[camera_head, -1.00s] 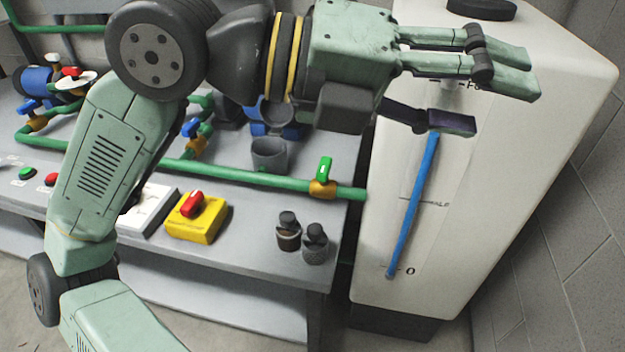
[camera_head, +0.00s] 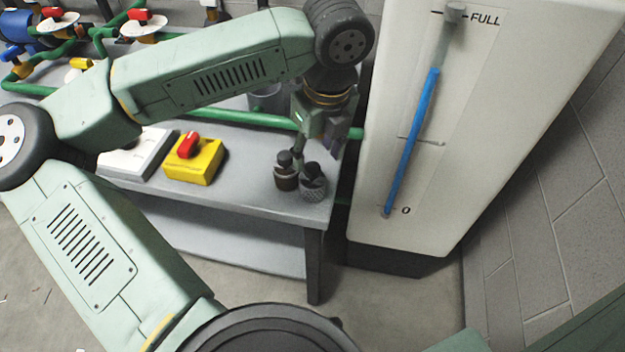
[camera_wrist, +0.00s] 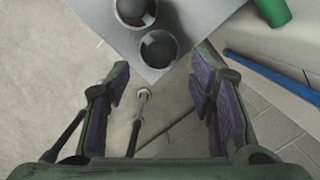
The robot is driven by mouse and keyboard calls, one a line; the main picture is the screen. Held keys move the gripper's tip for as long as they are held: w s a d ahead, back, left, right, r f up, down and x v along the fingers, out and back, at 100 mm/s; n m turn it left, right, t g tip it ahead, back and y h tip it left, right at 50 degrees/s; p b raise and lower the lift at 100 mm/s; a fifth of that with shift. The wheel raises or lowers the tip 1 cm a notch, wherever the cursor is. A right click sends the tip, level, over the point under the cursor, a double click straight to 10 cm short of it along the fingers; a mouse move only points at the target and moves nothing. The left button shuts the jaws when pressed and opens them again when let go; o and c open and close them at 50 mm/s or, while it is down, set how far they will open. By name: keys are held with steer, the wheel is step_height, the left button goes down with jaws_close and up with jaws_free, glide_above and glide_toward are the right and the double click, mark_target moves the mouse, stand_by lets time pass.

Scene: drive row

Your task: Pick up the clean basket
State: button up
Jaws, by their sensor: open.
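Two small dark-topped baskets stand side by side at the front right corner of the grey bench (camera_head: 240,190). The right one, a grey mesh basket (camera_head: 312,188), looks clean; the left one (camera_head: 286,180) has a brownish body. From above, the wrist view shows the grey basket (camera_wrist: 158,47) nearer the bench corner and the brownish one (camera_wrist: 133,12) beyond it. My gripper (camera_head: 318,148) is just above and behind them in the head view. Its fingers (camera_wrist: 160,100) are spread and empty, with both baskets ahead of them in the wrist view. The fingertips are partly hidden in the head view.
A white tank (camera_head: 480,130) with a blue level tube (camera_head: 412,140) stands close to the bench's right end. A green pipe (camera_head: 250,118) runs along the bench behind the baskets. A yellow box with a red switch (camera_head: 195,160) sits to their left.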

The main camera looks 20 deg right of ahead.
mark_target(313, 166)
steer(key=shift+w+a+f+p, duration=0.15)
steer(key=shift+f+p, duration=0.1)
steer(key=shift+f, duration=0.55)
steer(key=shift+w+f+p, duration=0.1)
steer(key=shift+f+p, duration=0.1)
steer(key=shift+f, duration=0.55)
steer(key=shift+w+a+f+p, duration=0.15)
steer(key=shift+f+p, duration=0.1)
steer(key=shift+f, duration=0.55)
steer(key=shift+d, duration=0.1)
steer(key=shift+c, duration=0.5)
jaws_close()
